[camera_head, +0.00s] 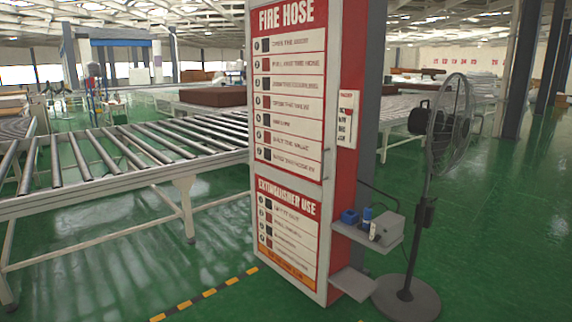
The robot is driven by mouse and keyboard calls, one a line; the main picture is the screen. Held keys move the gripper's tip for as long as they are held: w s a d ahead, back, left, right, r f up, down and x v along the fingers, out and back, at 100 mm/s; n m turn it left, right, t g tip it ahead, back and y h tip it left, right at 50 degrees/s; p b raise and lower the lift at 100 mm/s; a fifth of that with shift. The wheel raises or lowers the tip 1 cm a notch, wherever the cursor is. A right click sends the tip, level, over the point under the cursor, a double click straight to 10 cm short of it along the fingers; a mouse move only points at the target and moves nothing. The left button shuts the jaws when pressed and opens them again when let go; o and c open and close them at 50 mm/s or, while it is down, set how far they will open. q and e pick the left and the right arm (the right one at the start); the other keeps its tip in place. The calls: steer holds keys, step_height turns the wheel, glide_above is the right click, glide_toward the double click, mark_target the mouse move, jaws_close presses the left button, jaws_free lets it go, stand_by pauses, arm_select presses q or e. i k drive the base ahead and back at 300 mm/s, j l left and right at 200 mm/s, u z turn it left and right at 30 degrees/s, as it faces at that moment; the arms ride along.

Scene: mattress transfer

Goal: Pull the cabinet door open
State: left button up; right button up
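The tall fire hose cabinet (334,164) stands right of centre, with red sides and a grey frame. Its front has an upper door with a "FIRE HOSE" sign (290,90) and a lower panel with an "EXTINGUISHER USE" sign (286,232). The front looks shut, with no gap visible. A thin handle-like strip (326,165) seems to show near the right edge of the front, too small to be sure. Neither of my grippers is in view.
A roller conveyor (130,150) runs left of the cabinet. A shelf (368,236) with small items juts from the cabinet's right side. A standing fan (408,298) is close on the right. Green floor (110,270) with a yellow-black stripe (205,294) lies in front.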

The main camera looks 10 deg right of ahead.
mark_target(294, 51)
steer(key=i+j+z, duration=0.1)
steer(key=i+z, duration=0.35)
steer(key=i, duration=1.15)
